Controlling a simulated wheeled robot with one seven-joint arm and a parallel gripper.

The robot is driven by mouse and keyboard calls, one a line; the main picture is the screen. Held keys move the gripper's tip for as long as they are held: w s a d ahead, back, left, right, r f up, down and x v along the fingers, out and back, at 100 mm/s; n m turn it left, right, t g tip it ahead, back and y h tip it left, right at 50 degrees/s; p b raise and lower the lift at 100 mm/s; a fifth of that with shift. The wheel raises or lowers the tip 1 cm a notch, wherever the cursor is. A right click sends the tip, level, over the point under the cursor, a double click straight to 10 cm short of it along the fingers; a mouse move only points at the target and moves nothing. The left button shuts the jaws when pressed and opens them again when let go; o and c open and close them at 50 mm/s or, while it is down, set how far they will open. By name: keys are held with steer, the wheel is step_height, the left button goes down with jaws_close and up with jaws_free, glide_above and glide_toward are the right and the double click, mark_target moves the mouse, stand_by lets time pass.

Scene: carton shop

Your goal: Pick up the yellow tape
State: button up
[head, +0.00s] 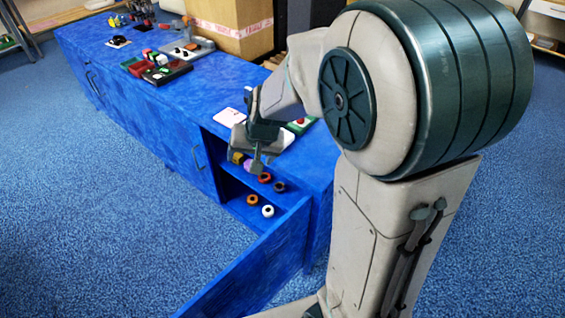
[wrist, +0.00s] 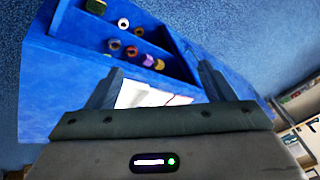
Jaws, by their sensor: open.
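The yellow tape (head: 237,158) is on the upper shelf of the open blue cabinet (head: 215,150), at the left end of a row of tapes. In the wrist view it appears as a small yellow-orange roll (wrist: 159,64) at the right end of the row. A purple tape (head: 250,165) stands beside it. My gripper (head: 256,160) is in front of the cabinet opening and partly overlaps the shelf in the head view. In the wrist view my gripper (wrist: 158,78) has its fingers wide apart, with nothing held between them.
Orange (head: 265,177) and dark (head: 279,187) tapes share the upper shelf. An orange tape (head: 252,200) and a white tape (head: 268,211) sit lower. The open cabinet door (head: 255,270) juts forward. Trays (head: 165,70) and a carton (head: 225,25) stand on the countertop.

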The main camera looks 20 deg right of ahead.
steer(key=w+f+m+t+h+b, duration=0.15)
steer(key=w+f+b, duration=0.25)
steer(key=w+f, duration=0.5)
steer(key=w+f+m+t+h+b, duration=0.1)
steer(key=w+f+m+h+b, duration=0.3)
steer(key=f, duration=0.9)
steer(key=w+d+f+h+b, duration=0.1)
steer(key=w+d+f+b, duration=0.1)
steer(key=d+f, duration=0.3)
steer(key=w+d+f+h+b, duration=0.2)
steer(key=w+d+f, duration=0.3)
steer(key=d+f, duration=0.1)
steer(key=w+d+f+t+h+b, duration=0.1)
steer(key=w+d+f+b, duration=0.2)
steer(key=d+f, duration=0.3)
steer(key=shift+w+d+f+m+h, duration=0.15)
steer(key=shift+f, duration=0.3)
steer(key=shift+w+d+f+m+h, duration=0.1)
steer(key=shift+w+f, duration=0.05)
steer(key=shift+f, duration=0.3)
steer(key=shift+b+x, duration=0.85)
steer(key=shift+x, duration=1.8)
steer(key=shift+w+r, duration=0.1)
steer(key=c, duration=1.1)
